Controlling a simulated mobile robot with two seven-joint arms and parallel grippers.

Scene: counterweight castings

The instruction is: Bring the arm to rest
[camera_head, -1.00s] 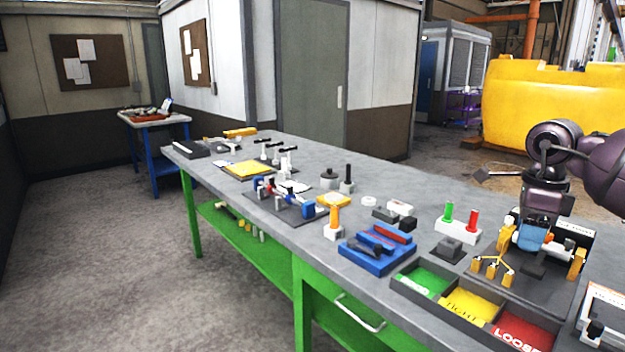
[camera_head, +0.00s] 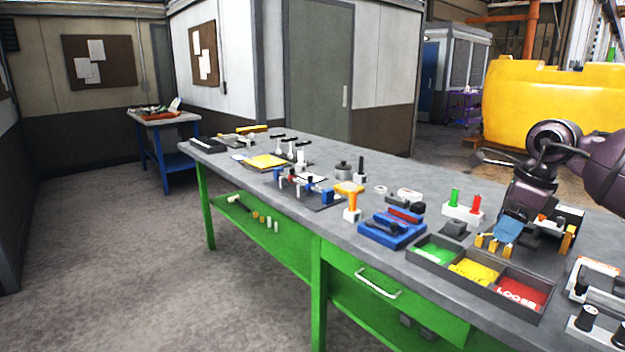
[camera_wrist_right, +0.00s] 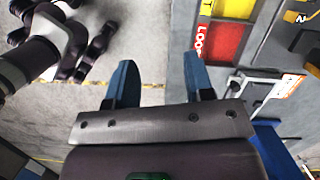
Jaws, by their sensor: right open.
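My right arm comes in from the right in the head view. Its gripper (camera_head: 508,232) hangs over the right part of the workbench (camera_head: 330,230), in front of a dark fixture with orange posts (camera_head: 568,238). In the right wrist view the two blue fingers (camera_wrist_right: 160,82) stand well apart, with grey floor showing between them and nothing held. The three-part sorting tray shows its red compartment (camera_wrist_right: 227,42) to the right of the fingers. My left gripper is not seen.
The tray (camera_head: 430,262) has green, yellow and red compartments. A blue holder (camera_head: 392,232), an orange-topped stand (camera_head: 350,200) and a block with green and red pegs (camera_head: 463,213) stand left of the gripper. White-and-black devices (camera_head: 597,282) stand at the right edge. Open floor (camera_head: 120,270) lies left.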

